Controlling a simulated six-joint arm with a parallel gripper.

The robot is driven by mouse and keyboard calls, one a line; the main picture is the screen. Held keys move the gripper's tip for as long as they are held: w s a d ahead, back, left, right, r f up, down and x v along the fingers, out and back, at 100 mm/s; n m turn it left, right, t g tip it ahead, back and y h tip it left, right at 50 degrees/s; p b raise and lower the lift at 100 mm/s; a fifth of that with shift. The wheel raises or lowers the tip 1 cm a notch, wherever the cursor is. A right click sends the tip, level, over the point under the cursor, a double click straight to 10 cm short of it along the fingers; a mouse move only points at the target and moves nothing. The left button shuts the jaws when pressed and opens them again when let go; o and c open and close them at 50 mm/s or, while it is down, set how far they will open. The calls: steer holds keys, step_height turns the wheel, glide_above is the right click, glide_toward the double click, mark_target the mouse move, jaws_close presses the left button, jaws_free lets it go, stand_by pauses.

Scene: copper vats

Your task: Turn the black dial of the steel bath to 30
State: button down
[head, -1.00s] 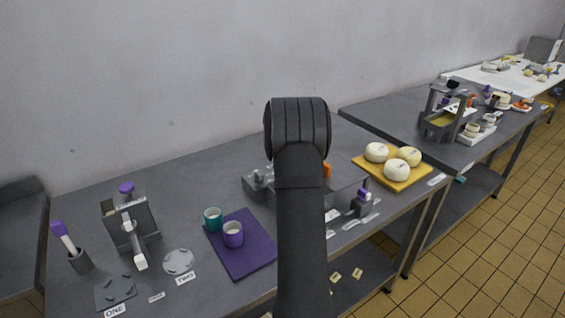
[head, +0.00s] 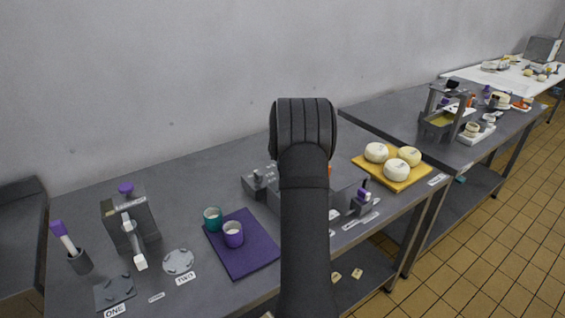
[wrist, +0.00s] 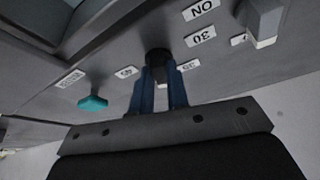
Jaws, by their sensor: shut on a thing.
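The black dial (wrist: 157,55) is on the front face of the steel bath (wrist: 105,82) in the wrist view. My gripper (wrist: 158,74) has its two blue fingers closed around the dial from both sides. Upside-down labels surround it, including a 30 label (wrist: 201,39) and another number label (wrist: 188,66) that seems to read 35. Which label the dial points to cannot be told. In the head view the steel bath (head: 347,192) is mostly behind my arm, and the dial and gripper are hidden there.
A teal knob (wrist: 93,103) and a pale grey switch (wrist: 264,22) flank the dial in the wrist view. In the head view a purple mat (head: 243,262) with two cups lies left of my arm. A yellow board (head: 412,180) with cheeses lies right.

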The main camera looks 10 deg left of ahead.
steer(key=n, duration=0.2)
steer(key=n+g+y, duration=0.1)
steer(key=n, duration=0.1)
steer(key=n+y, duration=0.1)
steer(key=n, duration=0.1)
steer(key=shift+w+d+g, duration=0.25)
steer(key=shift+g, duration=0.05)
steer(key=n, duration=0.2)
steer(key=n+g, duration=0.1)
steer(key=n, duration=0.1)
steer(key=n+g, duration=0.1)
steer(key=n, duration=0.1)
steer(key=shift+w+n+y, duration=0.3)
steer(key=shift+n, duration=0.1)
steer(key=n+g, duration=0.1)
steer(key=n, duration=0.1)
steer(key=n+g, duration=0.1)
steer(key=n, duration=0.1)
steer(key=shift+w+n, duration=0.2)
steer(key=shift+n, duration=0.1)
steer(key=shift+w+a+n+g+h, duration=0.1)
steer(key=shift+n+g+h, duration=0.25)
steer(key=shift+n, duration=0.6)
steer(key=shift+w+n+g+h, duration=0.1)
steer(key=shift+n+g+h, duration=0.2)
steer(key=shift+n, duration=0.65)
steer(key=c, duration=1.4)
jaws_free()
steer(key=shift+s, duration=0.1)
